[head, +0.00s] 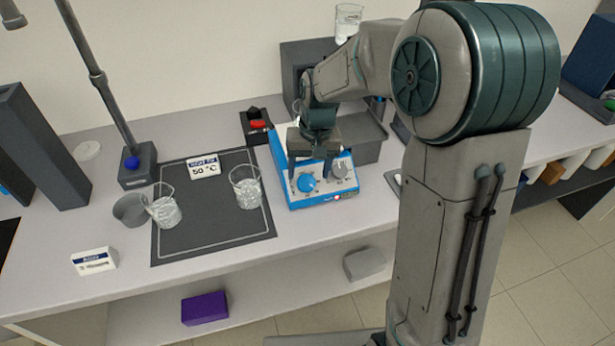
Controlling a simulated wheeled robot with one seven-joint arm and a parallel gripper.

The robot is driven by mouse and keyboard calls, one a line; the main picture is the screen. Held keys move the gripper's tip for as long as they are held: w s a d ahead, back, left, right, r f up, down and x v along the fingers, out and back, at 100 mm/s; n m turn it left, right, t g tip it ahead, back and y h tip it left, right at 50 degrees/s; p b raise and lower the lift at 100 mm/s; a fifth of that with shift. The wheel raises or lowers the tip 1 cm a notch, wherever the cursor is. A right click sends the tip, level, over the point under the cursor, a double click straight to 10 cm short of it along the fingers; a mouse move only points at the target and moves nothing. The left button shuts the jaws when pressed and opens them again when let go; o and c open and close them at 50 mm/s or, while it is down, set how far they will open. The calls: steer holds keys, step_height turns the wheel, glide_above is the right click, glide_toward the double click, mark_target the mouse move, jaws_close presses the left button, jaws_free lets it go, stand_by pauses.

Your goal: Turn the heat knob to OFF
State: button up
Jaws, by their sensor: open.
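A blue and white bench unit (318,198) stands at the middle of the bench. Its sloped front panel carries a blue knob (306,183) on the left and a grey knob (340,169) on the right. The panel's markings are too small to read, so I cannot tell which is the heat knob or where either points. My gripper (310,173) is open, pointing down over the panel. In the picture its fingers lie to either side of the blue knob's upper part; I cannot tell whether they touch it. The gripper hides the top of the unit.
A dark mat (210,225) left of the unit holds glass beakers (246,187) and a sign reading 50 °C (203,167). A black box with a red switch (258,124) stands behind. A stand (137,165) with a tall pole is at the left. The bench front before the unit is clear.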

mark_target(307, 184)
steer(key=shift+a+f, duration=0.2)
steer(key=shift+f, duration=1.65)
steer(key=c, duration=1)
